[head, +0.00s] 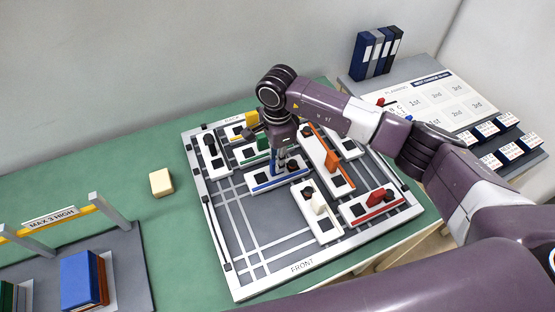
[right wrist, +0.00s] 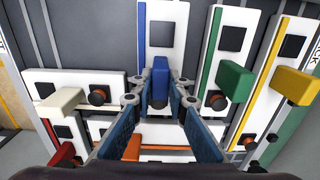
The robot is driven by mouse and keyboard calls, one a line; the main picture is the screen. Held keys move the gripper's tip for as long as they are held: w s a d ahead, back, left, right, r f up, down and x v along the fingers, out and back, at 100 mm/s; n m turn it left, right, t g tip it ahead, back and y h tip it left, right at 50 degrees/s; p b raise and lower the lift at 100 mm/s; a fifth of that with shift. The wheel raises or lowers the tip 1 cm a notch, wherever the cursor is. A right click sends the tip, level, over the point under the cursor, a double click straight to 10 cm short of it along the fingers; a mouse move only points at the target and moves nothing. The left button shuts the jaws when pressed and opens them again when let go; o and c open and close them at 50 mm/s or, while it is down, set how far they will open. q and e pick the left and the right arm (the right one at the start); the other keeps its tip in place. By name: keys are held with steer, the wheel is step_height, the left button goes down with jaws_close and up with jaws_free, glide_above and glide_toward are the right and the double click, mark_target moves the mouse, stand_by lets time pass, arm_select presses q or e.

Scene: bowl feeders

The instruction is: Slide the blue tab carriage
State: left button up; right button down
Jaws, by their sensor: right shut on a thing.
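The blue tab carriage is a white block with a blue stripe (head: 264,184) near the middle of the framed board. Its upright blue tab (right wrist: 160,75) stands between the fingers of my right gripper (right wrist: 160,97) in the right wrist view. My right gripper (head: 281,166) reaches down from above and is shut on this tab. In the head view the gripper hides most of the tab. My left gripper is not in view.
The framed board (head: 214,231) holds other carriages: green (head: 255,152), yellow (head: 251,118), orange (head: 328,150), red (head: 375,197) and cream (head: 318,203) tabs stand close around. The board's front left is open. A cream block (head: 161,182) lies on the green table (head: 100,170).

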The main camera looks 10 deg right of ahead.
steer(key=a+b, duration=0.2)
steer(key=a, duration=0.1)
steer(key=s+a+b, duration=0.1)
steer(key=a+b, duration=0.1)
steer(key=a, duration=0.1)
steer(key=s+a+b, duration=0.1)
steer(key=a+b, duration=0.1)
steer(key=a, duration=0.2)
steer(key=shift+a, duration=0.1)
steer(key=c, duration=1.9)
jaws_free()
steer(key=shift+a, duration=0.15)
steer(key=shift+r, duration=0.1)
steer(key=shift+r, duration=0.35)
step_height(320, 180, up, 11)
steer(key=shift+r, duration=0.1)
steer(key=shift+r, duration=0.1)
